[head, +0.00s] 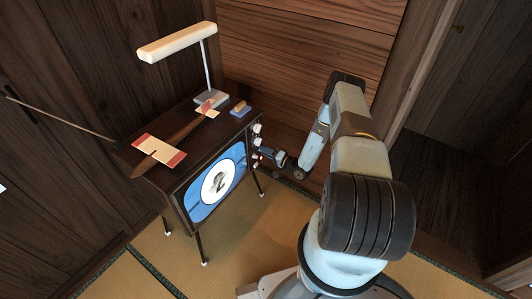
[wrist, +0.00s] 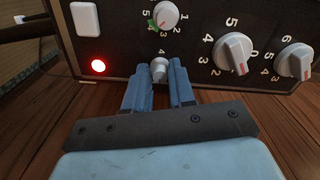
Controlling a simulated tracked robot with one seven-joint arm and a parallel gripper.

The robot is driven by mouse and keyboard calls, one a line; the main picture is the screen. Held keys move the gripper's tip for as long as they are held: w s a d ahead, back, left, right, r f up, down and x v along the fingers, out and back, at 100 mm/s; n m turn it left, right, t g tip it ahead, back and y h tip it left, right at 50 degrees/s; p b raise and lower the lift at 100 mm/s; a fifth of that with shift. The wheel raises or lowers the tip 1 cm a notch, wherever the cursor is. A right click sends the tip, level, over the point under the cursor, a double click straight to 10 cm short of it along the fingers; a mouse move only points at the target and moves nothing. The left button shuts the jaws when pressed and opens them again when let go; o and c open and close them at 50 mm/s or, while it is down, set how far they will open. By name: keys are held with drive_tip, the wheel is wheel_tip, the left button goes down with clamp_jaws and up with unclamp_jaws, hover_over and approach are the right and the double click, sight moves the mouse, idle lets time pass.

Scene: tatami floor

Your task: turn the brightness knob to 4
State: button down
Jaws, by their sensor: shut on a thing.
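The television (head: 172,187) stands on thin legs, with a picture on its screen and its knob panel on the right side. In the wrist view the panel (wrist: 120,40) fills the top. The blue fingers of my gripper (wrist: 160,82) are shut on a small light grey knob (wrist: 159,66) at the panel's lower edge. A 4 is printed just above this knob; its pointer is hidden or too small to read. No name label is readable, so I cannot tell which knob is brightness. In the head view my gripper (head: 268,155) reaches the panel from the right.
Other knobs sit close by: one above (wrist: 165,15), a large one (wrist: 235,54) and another (wrist: 294,60) at right. A red light (wrist: 97,66) and a white switch (wrist: 86,18) are at left. A lamp (head: 180,43) stands on the television. Tatami is clear in front.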

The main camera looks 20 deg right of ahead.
drive_tip(key=shift+d+f+m, duration=0.1)
drive_tip(key=shift+m, duration=8.75)
drive_tip(key=shift+d+f+m, duration=0.1)
drive_tip(key=shift+m, duration=8.75)
drive_tip(key=c, duration=1.3)
unclamp_jaws()
drive_tip(key=shift+o, duration=1.1)
drive_tip(key=shift+a, duration=0.1)
drive_tip(key=shift+r, duration=0.1)
